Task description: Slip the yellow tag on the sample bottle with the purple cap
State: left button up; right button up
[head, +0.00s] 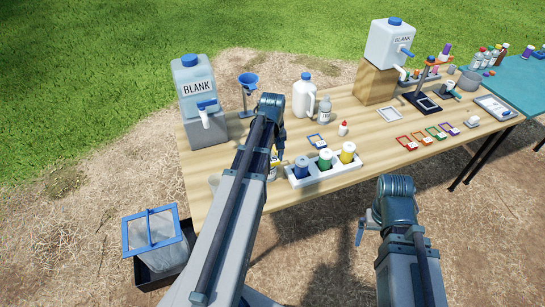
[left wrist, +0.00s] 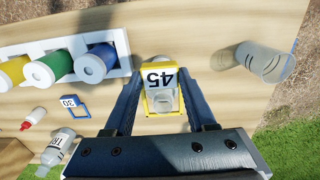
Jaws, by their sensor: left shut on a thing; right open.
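My left gripper (left wrist: 162,85) is shut on the yellow tag (left wrist: 150,104), a yellow frame with a white label reading 45, near the front edge of the table. A pale, translucent round shape shows inside the frame; I cannot tell what it is. In the head view the tag (head: 275,162) is partly hidden by my left arm. A small bottle with a purple cap (head: 446,48) appears at the back right of the table, far from my left gripper; its details are too small to tell. My right gripper (head: 367,222) is open and empty, in front of the table.
A white rack (head: 325,178) with blue, green and yellow containers stands beside my left gripper. A clear cylinder (left wrist: 268,62) stands on its other side. A blue tag (head: 318,142), small squeeze bottle (head: 343,128) and BLANK containers (head: 197,95) are behind. Coloured tags (head: 406,142) lie right.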

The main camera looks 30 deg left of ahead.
pick_arm(q)
jog(key=shift+f, duration=0.2)
jog(key=o, duration=1.1)
jog(key=shift+c, duration=0.2)
jog(key=shift+r, duration=0.1)
notch_tip(320, 180, up, 14)
jog(key=p, duration=1.3)
jog(key=shift+p, duration=0.4)
jog(key=shift+f, duration=0.25)
notch_tip(320, 180, down, 13)
jog(key=b, duration=1.3)
